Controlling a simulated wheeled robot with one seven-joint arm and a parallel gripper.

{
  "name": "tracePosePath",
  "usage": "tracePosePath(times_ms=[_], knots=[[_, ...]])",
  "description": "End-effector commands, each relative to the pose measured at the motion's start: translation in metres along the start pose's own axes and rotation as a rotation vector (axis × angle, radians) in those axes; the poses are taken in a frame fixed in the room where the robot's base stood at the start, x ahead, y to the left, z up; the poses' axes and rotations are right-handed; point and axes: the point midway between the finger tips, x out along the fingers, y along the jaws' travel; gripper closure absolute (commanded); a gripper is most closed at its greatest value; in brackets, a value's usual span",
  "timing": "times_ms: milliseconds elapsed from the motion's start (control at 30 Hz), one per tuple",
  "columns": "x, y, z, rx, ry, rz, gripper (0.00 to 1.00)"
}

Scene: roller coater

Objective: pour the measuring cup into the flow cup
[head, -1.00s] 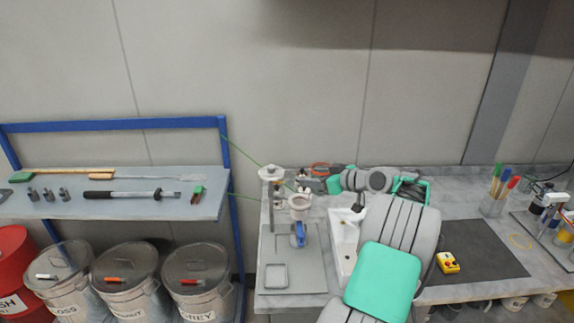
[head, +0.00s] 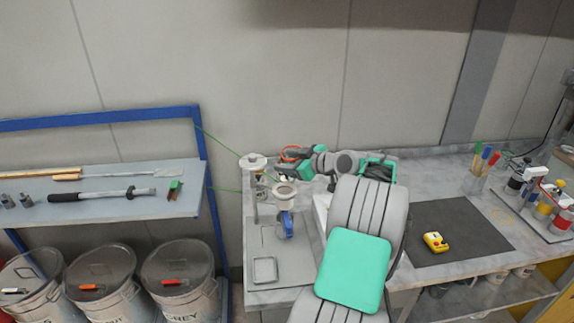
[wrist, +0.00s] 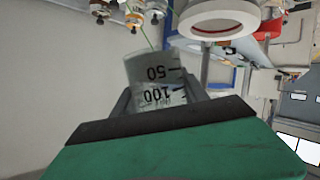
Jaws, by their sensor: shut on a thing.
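The measuring cup (wrist: 155,80) is clear, with dark 50 and 100 marks that read upside down in the wrist view. My gripper (wrist: 160,100) is shut on it, one finger on each side. In the head view my gripper (head: 284,170) is just behind and above the flow cup (head: 285,192), a pale cup on a stand. The flow cup's pale round body (wrist: 220,18) also shows in the wrist view, up and right of the measuring cup and apart from it. The measuring cup is too small to make out in the head view. I see no liquid stream.
A stand with a white round top (head: 253,160) rises left of the flow cup. A blue object (head: 287,225) is just below the flow cup. A square tray (head: 264,270) lies in front. A dark mat (head: 460,225) with a yellow device (head: 435,242) is to the right.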

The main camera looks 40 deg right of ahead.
Motion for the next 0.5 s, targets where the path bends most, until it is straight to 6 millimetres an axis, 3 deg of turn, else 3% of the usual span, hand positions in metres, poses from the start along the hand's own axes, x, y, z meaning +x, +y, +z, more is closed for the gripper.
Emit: tracePosePath(times_ms=[500], knots=[[0.0033,0.0031,0.0099,-0.132,0.0,0.057,0.93]])
